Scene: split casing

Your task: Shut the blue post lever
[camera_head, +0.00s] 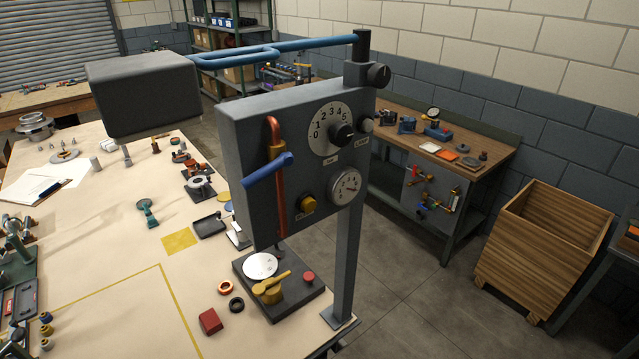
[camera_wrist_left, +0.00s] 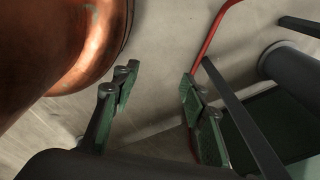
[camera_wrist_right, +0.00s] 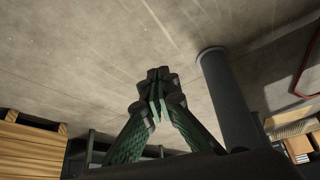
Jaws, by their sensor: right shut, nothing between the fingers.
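The blue lever (camera_head: 267,170) sits on a copper-red pipe (camera_head: 280,205) on the front of a grey panel (camera_head: 240,135) carried by a post (camera_head: 345,265). The lever lies across the upright pipe, tilted, with its free end low at the left. Neither gripper shows in the head view. My left gripper (camera_wrist_left: 158,82) is open, with nothing between its fingers, in the left wrist view. My right gripper (camera_wrist_right: 159,82) is shut and empty in the right wrist view. Neither wrist view shows the lever, so I cannot tell how far each gripper is from it.
A blue boom (camera_head: 270,50) holds a grey box (camera_head: 145,90) over the workbench (camera_head: 110,285). Below the panel stands a dark base with a yellow handle (camera_head: 270,285). In the left wrist view a large copper body (camera_wrist_left: 75,40) is close to the left finger. A wooden crate (camera_head: 540,250) stands right.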

